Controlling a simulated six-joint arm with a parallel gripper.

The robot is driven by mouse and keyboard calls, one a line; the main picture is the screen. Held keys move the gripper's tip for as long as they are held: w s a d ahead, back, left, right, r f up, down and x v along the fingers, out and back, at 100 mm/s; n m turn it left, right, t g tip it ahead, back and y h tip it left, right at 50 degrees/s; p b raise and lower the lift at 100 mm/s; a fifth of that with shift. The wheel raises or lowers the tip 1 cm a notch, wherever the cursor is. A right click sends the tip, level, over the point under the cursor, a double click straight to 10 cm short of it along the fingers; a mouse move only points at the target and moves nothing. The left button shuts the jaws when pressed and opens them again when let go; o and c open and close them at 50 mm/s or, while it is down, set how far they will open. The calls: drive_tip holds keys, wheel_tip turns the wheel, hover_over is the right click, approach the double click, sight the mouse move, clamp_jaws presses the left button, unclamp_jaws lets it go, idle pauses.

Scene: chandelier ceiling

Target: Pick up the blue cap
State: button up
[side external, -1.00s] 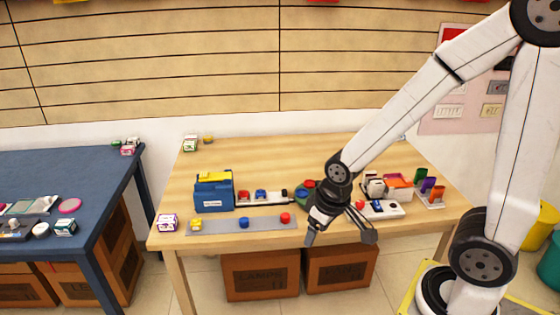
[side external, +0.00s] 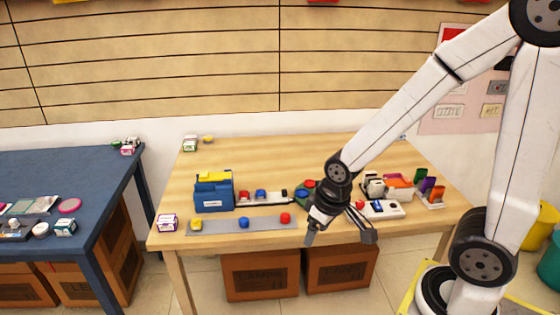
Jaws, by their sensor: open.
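Several blue pieces could be the blue cap. One blue cap (side external: 244,222) sits on the grey strip (side external: 215,228) near the table's front edge, between a yellow cap (side external: 196,225) and a red cap (side external: 285,218). Another small blue piece (side external: 261,194) stands in a white rack behind the strip, and a blue round piece (side external: 301,194) lies just left of my wrist. My gripper (side external: 340,238) is open and empty, pointing down near the front edge, right of the red cap and apart from the blue cap on the strip.
A blue box (side external: 214,192) with a yellow top stands behind the strip. A white holder (side external: 384,209) with small pieces and coloured cards (side external: 430,188) are at the right.

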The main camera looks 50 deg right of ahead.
drive_tip(key=shift+o, duration=1.1)
